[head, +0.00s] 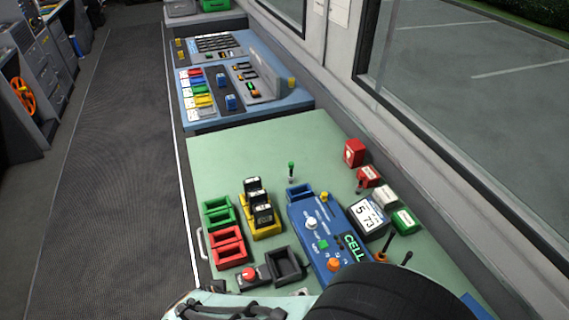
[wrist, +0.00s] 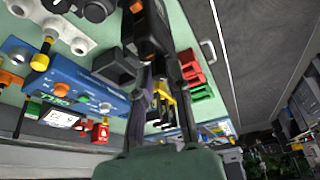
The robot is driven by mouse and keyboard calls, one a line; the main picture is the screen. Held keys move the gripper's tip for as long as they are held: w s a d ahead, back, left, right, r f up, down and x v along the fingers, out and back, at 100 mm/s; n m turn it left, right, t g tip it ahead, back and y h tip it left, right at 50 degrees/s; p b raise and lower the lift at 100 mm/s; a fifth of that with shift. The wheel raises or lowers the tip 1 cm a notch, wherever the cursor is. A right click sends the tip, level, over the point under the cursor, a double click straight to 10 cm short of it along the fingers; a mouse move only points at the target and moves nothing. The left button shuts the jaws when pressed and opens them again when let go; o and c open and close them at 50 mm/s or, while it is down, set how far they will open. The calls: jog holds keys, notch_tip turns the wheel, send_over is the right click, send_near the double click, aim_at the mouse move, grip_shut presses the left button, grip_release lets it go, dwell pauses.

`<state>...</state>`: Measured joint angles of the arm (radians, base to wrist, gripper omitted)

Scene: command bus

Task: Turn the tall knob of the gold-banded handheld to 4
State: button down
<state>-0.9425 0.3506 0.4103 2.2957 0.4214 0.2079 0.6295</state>
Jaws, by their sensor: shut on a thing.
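My gripper (wrist: 160,62) reaches up the middle of the wrist view, with its fingers closed around a black handheld (wrist: 150,32). An orange-gold patch shows near the handheld's top edge; its tall knob and any number marks are too small or hidden to make out. Other black handhelds (head: 262,212) with white labels stand in a yellow rack (head: 263,231) in the head view. I cannot tell gold bands on them. In the head view my gripper is hidden behind my own arm at the bottom.
A blue panel (head: 313,240) with several knobs lies right of the rack. Green trays (head: 218,212), red trays (head: 229,246), an empty black holder (head: 285,266) and a red-knobbed box (head: 250,277) stand nearby. The green tabletop (head: 230,160) is clear behind the rack.

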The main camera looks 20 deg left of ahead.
jog(key=shift+m, duration=0.6)
jog(key=shift+h, duration=0.3)
jog(key=c, duration=1.1)
grip_release()
jog(key=shift+r, duration=0.1)
jog(key=v, duration=0.7)
jog(key=shift+s+r, duration=0.1)
jog(key=shift+s, duration=0.05)
jog(key=shift+d, duration=0.1)
